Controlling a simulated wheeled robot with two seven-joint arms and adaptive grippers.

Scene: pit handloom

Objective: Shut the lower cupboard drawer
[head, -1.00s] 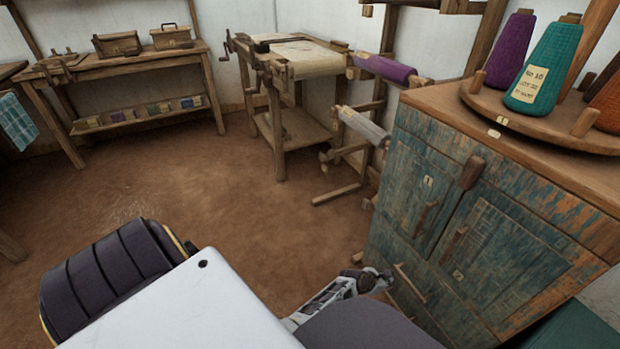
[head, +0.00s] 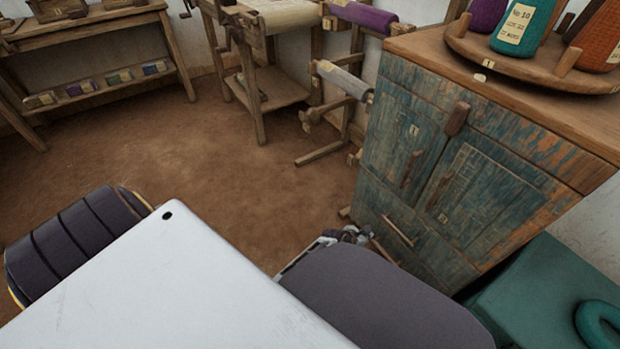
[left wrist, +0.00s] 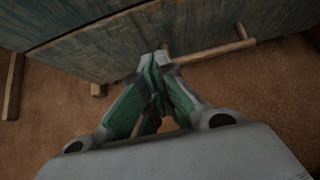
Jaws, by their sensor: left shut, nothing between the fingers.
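The worn blue-green wooden cupboard (head: 465,190) stands at the right in the head view. A drawer with a pale bar handle (head: 398,232) lies below its doors. A second bar (head: 384,251), low beside my gripper, looks like the lower drawer's handle. In the left wrist view a wooden bar handle (left wrist: 215,50) stands off the lowest front board (left wrist: 200,22). My left gripper (left wrist: 158,58) is shut and empty, its tips at the bar's left end; contact is unclear. In the head view my left gripper (head: 345,236) is mostly hidden behind my arm. How far the drawer stands out is unclear. My right gripper is out of view.
Cones of yarn (head: 520,25) stand on a round wooden board on the cupboard top. A green box (head: 545,295) with a ring on it is right of the cupboard. A wooden loom frame (head: 270,90) and workbench (head: 100,50) stand behind. The brown floor (head: 200,190) between is clear.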

